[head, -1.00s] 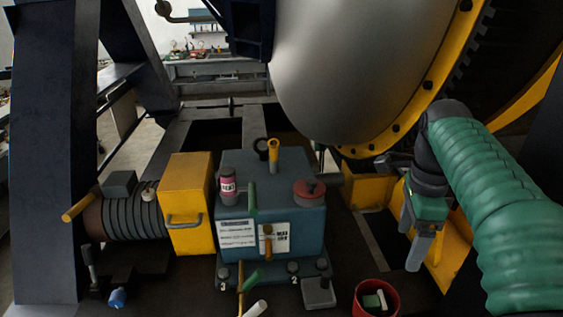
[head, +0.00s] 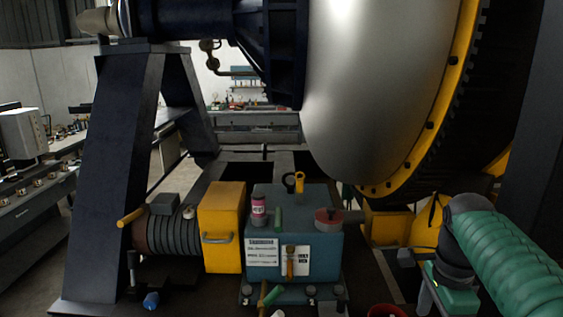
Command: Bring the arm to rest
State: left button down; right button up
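My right arm, in a green ribbed sleeve, comes in from the right edge in the head view. Its gripper (head: 426,299) hangs low at the bottom right, pointing down, apart from the blue box. The fingers are partly cut off by the frame's bottom edge, so I cannot tell whether they are open or shut. I see nothing held in the visible part. My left gripper is not in view.
A red bucket (head: 386,311) is cut off below. A large metal drum (head: 375,85) looms above.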

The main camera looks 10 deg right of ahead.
jog(key=s+a+f+n+b, duration=0.2)
jog(key=a+f+n+b, duration=0.2)
jog(key=f, duration=0.9)
jog(key=s+a+f+n+t+b, duration=0.1)
jog(key=s+a+f+n+b, duration=0.2)
jog(key=f+n, duration=0.6)
jog(key=s+a+f+n+t+b, duration=0.1)
jog(key=s+a+f+n+b, duration=0.2)
jog(key=f, duration=1.4)
jog(key=a+n+b, duration=0.4)
jog(key=shift+s+b, duration=0.15)
jog(key=shift+b, duration=0.2)
